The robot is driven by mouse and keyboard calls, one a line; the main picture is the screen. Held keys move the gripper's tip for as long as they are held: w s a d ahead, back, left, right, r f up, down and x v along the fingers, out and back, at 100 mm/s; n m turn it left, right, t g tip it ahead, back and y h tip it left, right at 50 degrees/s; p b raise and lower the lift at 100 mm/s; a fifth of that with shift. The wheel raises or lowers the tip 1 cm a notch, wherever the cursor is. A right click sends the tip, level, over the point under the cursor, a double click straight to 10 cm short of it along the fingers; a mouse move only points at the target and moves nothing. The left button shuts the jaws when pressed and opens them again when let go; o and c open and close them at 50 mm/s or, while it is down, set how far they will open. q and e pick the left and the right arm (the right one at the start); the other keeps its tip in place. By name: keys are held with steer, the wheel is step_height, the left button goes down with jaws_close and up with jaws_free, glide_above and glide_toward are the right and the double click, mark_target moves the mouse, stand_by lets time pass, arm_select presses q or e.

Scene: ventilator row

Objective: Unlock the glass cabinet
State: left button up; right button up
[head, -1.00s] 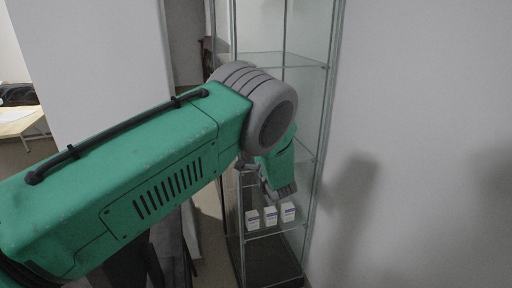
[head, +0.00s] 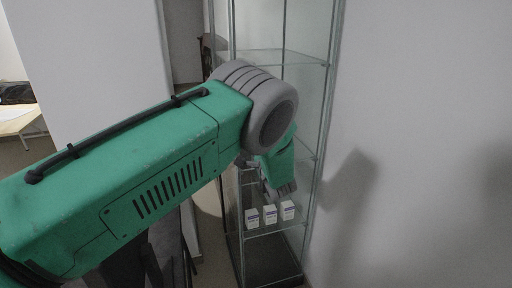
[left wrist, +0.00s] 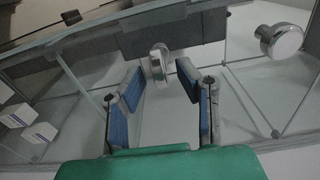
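The glass cabinet (head: 316,118) stands ahead with glass shelves in a metal frame. In the left wrist view, a round metal knob (left wrist: 157,63) sits on a dark grey block on the cabinet. A second, larger round metal knob (left wrist: 280,40) is farther right. My left gripper (left wrist: 162,77) is open, with blue pads. The first knob shows in the gap between its fingertips; I cannot tell whether the pads touch it. In the head view, my left arm hides much of the cabinet's left side, and the fingers are hard to make out. My right gripper is not in view.
Three small white boxes (head: 270,214) stand on a lower shelf of the cabinet. A plain wall (head: 425,140) is to the right and a white panel (head: 95,60) to the left. A table (head: 18,118) is at the far left.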

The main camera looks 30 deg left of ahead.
arm_select(q)
steer(key=shift+s, duration=0.2)
steer(key=v, duration=1.1)
steer(key=shift+d, duration=0.4)
steer(key=shift+s, duration=0.1)
